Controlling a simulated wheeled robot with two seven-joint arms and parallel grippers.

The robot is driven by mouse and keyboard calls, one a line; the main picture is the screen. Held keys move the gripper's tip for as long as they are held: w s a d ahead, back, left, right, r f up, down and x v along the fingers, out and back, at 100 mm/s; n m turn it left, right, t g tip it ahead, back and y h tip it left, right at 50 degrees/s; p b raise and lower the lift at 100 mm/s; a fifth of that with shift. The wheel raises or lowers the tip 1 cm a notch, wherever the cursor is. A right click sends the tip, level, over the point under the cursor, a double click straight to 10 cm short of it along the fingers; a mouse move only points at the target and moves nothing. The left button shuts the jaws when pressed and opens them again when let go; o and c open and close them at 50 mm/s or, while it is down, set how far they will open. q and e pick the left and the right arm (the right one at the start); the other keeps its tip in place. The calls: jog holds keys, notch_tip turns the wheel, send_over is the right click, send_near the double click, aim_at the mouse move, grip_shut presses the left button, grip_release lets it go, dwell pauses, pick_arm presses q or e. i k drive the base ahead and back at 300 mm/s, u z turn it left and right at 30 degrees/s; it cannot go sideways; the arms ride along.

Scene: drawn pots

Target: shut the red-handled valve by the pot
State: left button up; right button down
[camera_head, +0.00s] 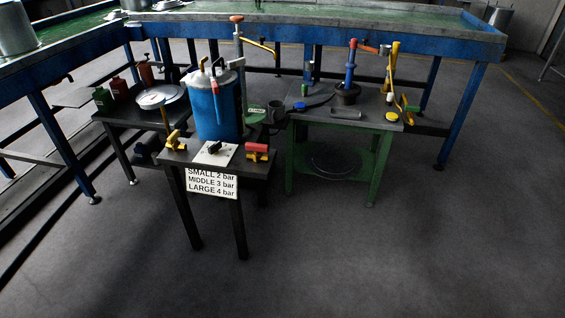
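A blue pot (205,112) with a pale lid stands upright on the small dark front table. A valve with a red handle (257,148) sits at the table's front right corner, to the right of the pot. Its body below the handle looks yellowish and is small in view. I cannot tell from the handle whether the valve is open or shut. A yellow-handled valve (174,140) sits at the front left corner. Neither of my grippers shows in the head view.
A white control panel with a black knob (213,152) lies between the valves. A pressure sign (211,183) hangs below. A green table (375,124) with tools stands right, blue workbenches (470,40) behind. The front floor is clear.

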aim_at(257, 148)
jog(key=z, duration=0.3)
jog(key=i, duration=0.65)
jog(key=u, duration=1.15)
jog(key=i, duration=0.45)
jog(key=z, duration=0.05)
